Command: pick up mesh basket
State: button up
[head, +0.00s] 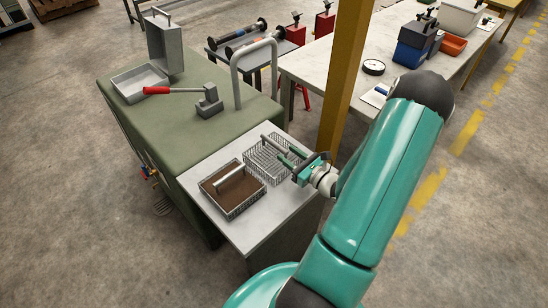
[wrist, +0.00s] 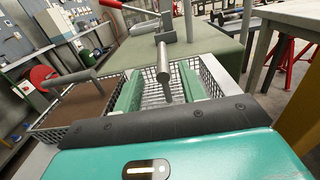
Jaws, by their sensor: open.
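An empty wire mesh basket (head: 262,168) stands on the pale side table, with a grey bar handle (head: 273,143) above it. My gripper (head: 290,156) is open over this basket, reaching in from the right. In the wrist view, my gripper's two green fingers (wrist: 160,78) are spread apart. The grey handle (wrist: 163,65) shows between them, and no grip on it is visible. The basket's mesh wall (wrist: 218,88) shows beside the right finger. My gripper body hides the basket's near part in the wrist view.
A second mesh basket with brown contents (head: 215,187) and its own bar handle stands close on the left. A green bench (head: 190,118) behind holds a red-handled tool (head: 180,90), a grey open box (head: 140,82) and an upright tube loop. A yellow post (head: 343,80) rises near my arm.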

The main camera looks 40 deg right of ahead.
aim_at(274, 153)
jog(key=w, duration=0.5)
jog(key=shift+w+f, duration=0.15)
jog(key=shift+w, duration=0.05)
grip_shut()
